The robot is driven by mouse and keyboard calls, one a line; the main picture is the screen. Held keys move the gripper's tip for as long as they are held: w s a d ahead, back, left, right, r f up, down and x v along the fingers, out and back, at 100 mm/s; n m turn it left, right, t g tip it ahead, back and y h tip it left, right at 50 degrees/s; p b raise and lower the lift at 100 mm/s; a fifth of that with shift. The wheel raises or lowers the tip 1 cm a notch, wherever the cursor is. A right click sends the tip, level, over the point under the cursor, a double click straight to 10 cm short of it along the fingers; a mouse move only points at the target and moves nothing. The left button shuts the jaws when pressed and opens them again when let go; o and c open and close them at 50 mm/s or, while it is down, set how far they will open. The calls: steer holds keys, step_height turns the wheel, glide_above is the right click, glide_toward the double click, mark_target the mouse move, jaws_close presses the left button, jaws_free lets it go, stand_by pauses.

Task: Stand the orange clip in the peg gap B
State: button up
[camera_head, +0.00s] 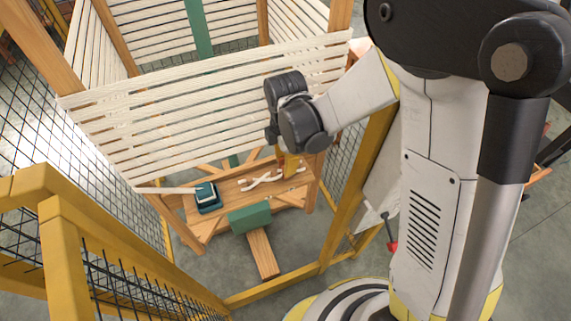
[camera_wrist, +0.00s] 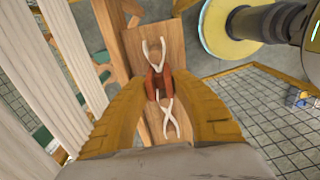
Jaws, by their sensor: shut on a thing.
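My gripper (camera_wrist: 159,88) is shut on the orange clip (camera_wrist: 158,80), which shows as a reddish-orange piece between the two yellow fingers in the wrist view. White crossed pegs stand on the wooden board, one pair (camera_wrist: 153,50) beyond the clip and another pair (camera_wrist: 170,118) on the near side. The clip appears between these pairs, over the board; I cannot tell whether it touches it. In the head view my gripper (camera_head: 291,165) is low at the right end of the wooden bench (camera_head: 216,222), beside white crossed pegs (camera_head: 262,181). No letter B is readable.
Yellow rails (camera_head: 110,245) and mesh enclose the area.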

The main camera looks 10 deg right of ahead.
steer(key=shift+f, duration=0.15)
steer(key=o, duration=0.9)
step_height(320, 180, up, 12)
steer(key=p, duration=0.4)
steer(key=shift+r, duration=0.25)
